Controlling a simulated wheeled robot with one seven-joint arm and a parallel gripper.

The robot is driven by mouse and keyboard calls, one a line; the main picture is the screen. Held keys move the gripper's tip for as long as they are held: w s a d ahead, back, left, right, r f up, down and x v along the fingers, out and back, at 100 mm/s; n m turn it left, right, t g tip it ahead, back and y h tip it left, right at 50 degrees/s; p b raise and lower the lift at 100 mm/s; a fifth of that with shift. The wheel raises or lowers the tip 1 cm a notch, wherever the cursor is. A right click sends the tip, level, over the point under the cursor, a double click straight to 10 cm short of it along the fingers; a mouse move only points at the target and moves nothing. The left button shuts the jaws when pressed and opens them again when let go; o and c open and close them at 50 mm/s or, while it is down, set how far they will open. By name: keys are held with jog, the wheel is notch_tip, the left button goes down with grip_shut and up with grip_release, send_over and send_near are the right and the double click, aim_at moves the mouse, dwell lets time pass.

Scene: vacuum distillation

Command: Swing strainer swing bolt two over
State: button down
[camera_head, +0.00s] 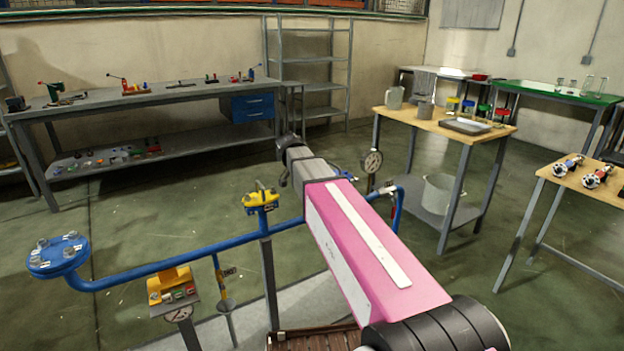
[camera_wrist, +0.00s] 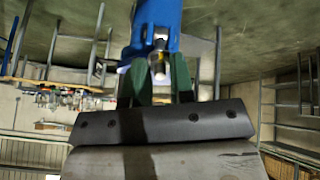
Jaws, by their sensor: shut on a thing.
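In the wrist view, my gripper (camera_wrist: 159,76) has its two green fingers close around a small metal swing bolt (camera_wrist: 158,57). The bolt stands at the end of a blue painted body (camera_wrist: 157,20), which looks like the strainer; only part of it shows. The fingers look shut on the bolt, but the exact contact is partly hidden. I cannot tell which of the swing bolts this is. In the head view, my pink arm covers the strainer, and my gripper's fingertips are hidden.
A blue pipe (camera_head: 180,262) runs across the front, with a flanged end (camera_head: 58,256) at left and a yellow valve (camera_head: 261,197). A pressure gauge (camera_head: 372,161) stands right of my arm. A wooden table (camera_head: 449,126) with vessels is behind it.

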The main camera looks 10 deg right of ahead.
jog(key=c, duration=1.2)
grip_release()
jog(key=shift+r, duration=0.1)
jog(key=v, duration=1)
jog(key=shift+s+a+r, duration=0.1)
jog(key=shift+a+r, duration=0.1)
jog(key=shift+r, duration=0.15)
